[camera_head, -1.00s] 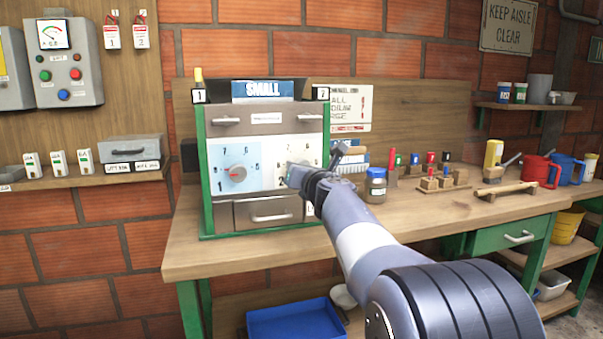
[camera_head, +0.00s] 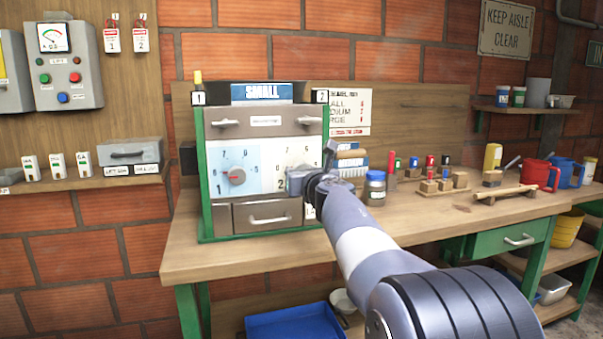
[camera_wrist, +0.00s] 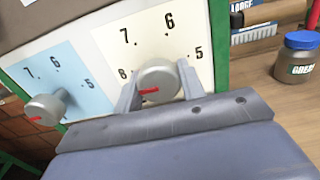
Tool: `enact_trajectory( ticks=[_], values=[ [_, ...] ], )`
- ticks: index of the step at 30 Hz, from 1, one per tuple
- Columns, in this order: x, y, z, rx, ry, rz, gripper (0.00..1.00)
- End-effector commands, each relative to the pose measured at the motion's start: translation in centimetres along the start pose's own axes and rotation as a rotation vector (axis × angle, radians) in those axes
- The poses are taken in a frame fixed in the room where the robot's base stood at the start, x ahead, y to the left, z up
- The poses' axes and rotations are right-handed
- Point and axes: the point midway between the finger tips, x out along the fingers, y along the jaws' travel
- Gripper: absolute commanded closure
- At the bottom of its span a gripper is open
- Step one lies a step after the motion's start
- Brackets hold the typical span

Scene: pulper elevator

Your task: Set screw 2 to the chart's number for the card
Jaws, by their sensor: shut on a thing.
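The "SMALL" card (camera_head: 262,91) sits on top of the machine (camera_head: 268,118). A wall chart (camera_head: 350,110) behind it lists sizes with red numbers, partly cut off by the machine and too small to read surely. Screw 2 is the grey knob (camera_wrist: 160,82) on the cream right dial (camera_wrist: 150,35). My gripper (camera_wrist: 160,88) is shut on this knob, one finger on each side. Its red pointer points left in the wrist view, just below the 8; lower numbers are hidden. In the head view my gripper (camera_head: 300,183) covers most of that knob.
The other knob (camera_wrist: 44,108), on the blue left dial (camera_head: 233,165), stands close to the left of my gripper. A lidded jar (camera_head: 375,188) and small blocks stand on the bench to the right. A drawer (camera_head: 267,213) lies below the dials.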

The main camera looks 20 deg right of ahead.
Motion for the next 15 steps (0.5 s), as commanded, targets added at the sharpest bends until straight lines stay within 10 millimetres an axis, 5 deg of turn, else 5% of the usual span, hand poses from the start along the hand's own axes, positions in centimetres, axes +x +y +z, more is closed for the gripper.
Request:
enact_trajectory(
  ticks=[1, 2, 3, 9, 15],
  values=[
    [0.04, 0.02, -0.28, 0.001, 0.004, 0.001, 0.85],
    [0.04, 0.02, -0.28, 0.001, 0.005, 0.001, 0.60],
    [0.04, 0.02, -0.28, 0.001, 0.004, 0.001, 0.56],
    [0.02, 0.01, -0.15, 0.001, 0.002, 0.000, 0.41],
    [0.00, 0.00, -0.08, 0.001, 0.001, 0.000, 0.41]
  ],
)
